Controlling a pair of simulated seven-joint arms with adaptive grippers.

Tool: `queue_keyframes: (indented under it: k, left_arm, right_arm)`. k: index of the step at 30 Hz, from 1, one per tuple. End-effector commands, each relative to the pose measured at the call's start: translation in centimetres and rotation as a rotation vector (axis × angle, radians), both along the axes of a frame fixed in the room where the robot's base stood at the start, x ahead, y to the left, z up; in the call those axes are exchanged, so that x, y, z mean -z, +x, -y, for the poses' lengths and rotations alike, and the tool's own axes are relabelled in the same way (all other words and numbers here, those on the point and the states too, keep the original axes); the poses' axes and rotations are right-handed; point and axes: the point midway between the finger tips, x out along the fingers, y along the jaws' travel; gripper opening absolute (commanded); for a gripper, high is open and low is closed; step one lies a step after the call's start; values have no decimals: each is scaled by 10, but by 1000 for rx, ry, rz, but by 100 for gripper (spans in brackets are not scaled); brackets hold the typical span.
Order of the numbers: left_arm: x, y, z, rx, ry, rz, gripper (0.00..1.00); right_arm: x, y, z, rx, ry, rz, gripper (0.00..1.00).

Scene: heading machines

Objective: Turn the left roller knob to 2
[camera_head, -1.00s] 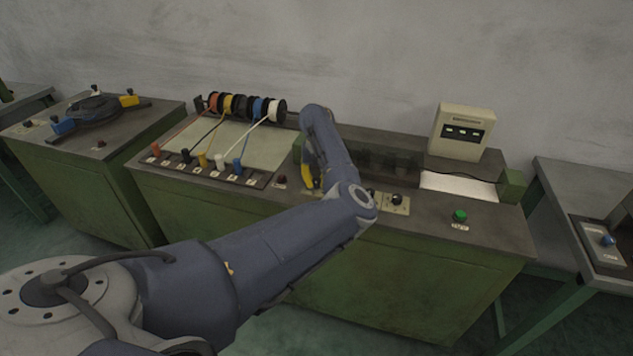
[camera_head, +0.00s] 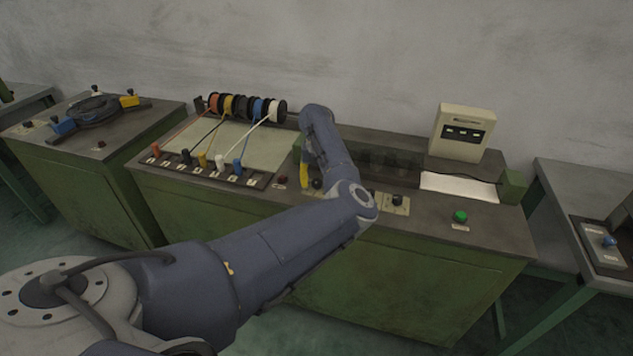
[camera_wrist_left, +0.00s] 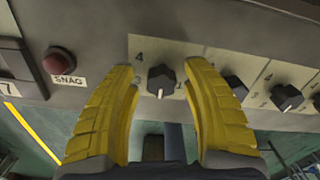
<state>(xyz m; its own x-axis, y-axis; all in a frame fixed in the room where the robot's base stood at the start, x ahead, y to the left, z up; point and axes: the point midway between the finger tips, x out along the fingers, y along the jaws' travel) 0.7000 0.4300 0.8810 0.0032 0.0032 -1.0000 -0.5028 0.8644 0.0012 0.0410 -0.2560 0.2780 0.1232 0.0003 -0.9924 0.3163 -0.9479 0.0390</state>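The left roller knob (camera_wrist_left: 161,80) is a small black knob on a pale numbered plate (camera_wrist_left: 180,52). In the left wrist view a 4 and a 3 show on its left side; its exact pointer setting is hard to read. My left gripper (camera_wrist_left: 161,70) is open, with one yellow finger on each side of this knob. A gap shows between the knob and each finger; the height of the fingers over it is unclear. In the head view one yellow finger (camera_head: 304,175) shows beside the dark knob (camera_head: 317,184). My right gripper is not in view.
A second black knob (camera_wrist_left: 236,87) is partly behind the right finger, and a third (camera_wrist_left: 287,97) is farther right. A red button (camera_wrist_left: 59,61) labelled SNAG is on the left. Wire spools (camera_head: 240,107), a beige box (camera_head: 462,132) and a green button (camera_head: 460,217) are on the bench.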

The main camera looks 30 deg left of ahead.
Motion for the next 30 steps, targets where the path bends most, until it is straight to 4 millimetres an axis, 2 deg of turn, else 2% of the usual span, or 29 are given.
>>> queue_keyframes:
  k: [11, 14, 24, 30]
  left_arm:
    - [-4, 0, 1, 0, -2, -1, 52]
    - [-14, 0, 1, -1, -2, 0, 52]
    - [-73, 0, 1, -1, -3, 2, 52]
    - [-100, 0, 1, -1, -3, 1, 52]
  right_arm:
    - [0, 0, 2, -1, -2, 0, 44]
    - [0, 0, 2, -1, -1, -1, 44]
    - [0, 0, 1, 0, 0, -1, 44]
    - [0, 0, 1, 0, 0, -1, 44]
